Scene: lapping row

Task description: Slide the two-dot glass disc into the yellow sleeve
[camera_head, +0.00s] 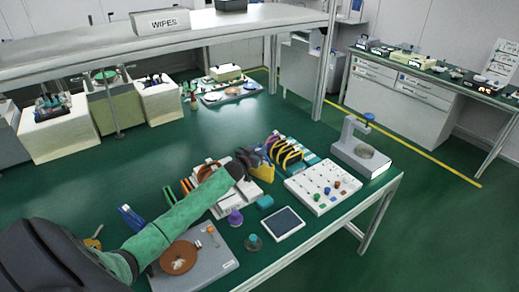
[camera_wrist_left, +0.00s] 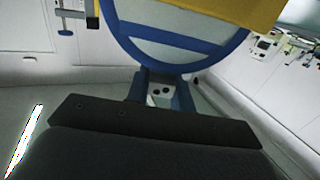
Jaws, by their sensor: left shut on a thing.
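In the left wrist view a glass disc (camera_wrist_left: 165,52) with a blue rim fills the top middle. Two dark dots show on the small tab below it. My left gripper (camera_wrist_left: 158,100) is shut on the disc by this tab end. The yellow sleeve (camera_wrist_left: 262,12) overlaps the disc's upper part; how deep the disc sits in it I cannot tell. In the head view my left gripper (camera_head: 238,169) is at the rack, beside the yellow sleeve (camera_head: 265,172), and hides the disc there. My right gripper is not in view.
More coloured sleeves (camera_head: 288,151) stand right of the yellow one, and orange ones (camera_head: 205,170) stand left. A white peg board (camera_head: 322,186), a dark pad (camera_head: 283,223), a purple-topped item (camera_head: 235,217) and a grey plate (camera_head: 215,262) crowd the green table.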

